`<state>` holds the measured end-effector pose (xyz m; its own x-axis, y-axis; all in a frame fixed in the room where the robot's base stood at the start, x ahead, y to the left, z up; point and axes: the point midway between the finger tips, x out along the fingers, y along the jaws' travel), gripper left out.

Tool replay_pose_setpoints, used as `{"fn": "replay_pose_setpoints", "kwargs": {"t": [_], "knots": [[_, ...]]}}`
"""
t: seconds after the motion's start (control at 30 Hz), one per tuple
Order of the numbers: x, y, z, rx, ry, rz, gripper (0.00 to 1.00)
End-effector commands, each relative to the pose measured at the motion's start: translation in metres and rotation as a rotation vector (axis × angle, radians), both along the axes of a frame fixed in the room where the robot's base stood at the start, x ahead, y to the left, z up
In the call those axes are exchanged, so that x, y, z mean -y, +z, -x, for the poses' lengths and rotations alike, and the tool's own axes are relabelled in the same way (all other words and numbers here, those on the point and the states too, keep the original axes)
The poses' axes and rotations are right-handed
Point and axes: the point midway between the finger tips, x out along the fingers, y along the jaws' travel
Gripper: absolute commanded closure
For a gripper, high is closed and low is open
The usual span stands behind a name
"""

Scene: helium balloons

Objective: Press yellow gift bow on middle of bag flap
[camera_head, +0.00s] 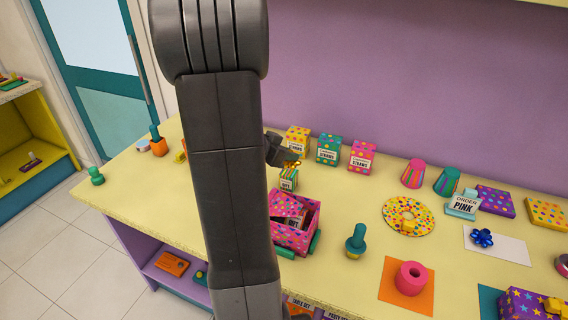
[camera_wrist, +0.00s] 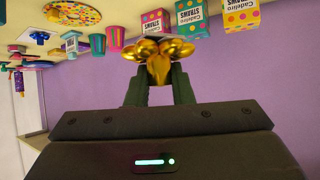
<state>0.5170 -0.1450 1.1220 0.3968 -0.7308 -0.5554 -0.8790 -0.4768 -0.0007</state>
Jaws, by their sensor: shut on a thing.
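My gripper (camera_wrist: 158,85) is shut on a shiny yellow-gold gift bow (camera_wrist: 158,55), which sits between the fingertips in the wrist view. In the head view my gripper (camera_head: 287,157) is partly hidden by my arm, with a bit of gold at its tip. Just below it stands a small green dotted package (camera_head: 288,181) with a white label. In front of that is a pink dotted container (camera_head: 290,237) with its top partly open and something inside. I cannot tell for certain which of these is the bag with the flap.
Dotted straw boxes (camera_head: 328,149) stand behind the gripper along the purple wall. To the right are a green stamp-like object (camera_head: 356,241), a dotted round plate (camera_head: 394,207), cups, a blue bow (camera_head: 482,238) and a pink roll (camera_head: 411,278). My arm hides part of the table.

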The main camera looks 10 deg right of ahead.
Motion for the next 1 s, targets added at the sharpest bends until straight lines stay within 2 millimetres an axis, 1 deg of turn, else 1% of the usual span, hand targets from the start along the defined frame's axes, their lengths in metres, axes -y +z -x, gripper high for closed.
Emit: {"fn": "replay_pose_setpoints", "kwargs": {"t": [0.03, 0.1, 0.2, 0.3, 0.4, 0.57, 0.9, 1.0], "knots": [[0.002, 0.008, 0.013, 0.001, -0.084, 0.001, 1.0], [0.002, 0.015, 0.031, 0.001, -0.203, 0.002, 1.0], [-0.004, 0.021, 0.055, 0.0, -0.344, 0.003, 1.0], [-0.014, 0.026, 0.072, 0.002, -0.442, 0.004, 1.0], [-0.022, 0.029, 0.083, 0.001, -0.5, 0.006, 1.0], [-0.027, 0.03, 0.088, 0.001, -0.532, 0.006, 1.0], [-0.028, 0.03, 0.088, 0.001, -0.536, 0.007, 1.0], [-0.028, 0.024, 0.088, -0.001, -0.535, 0.007, 1.0]]}}
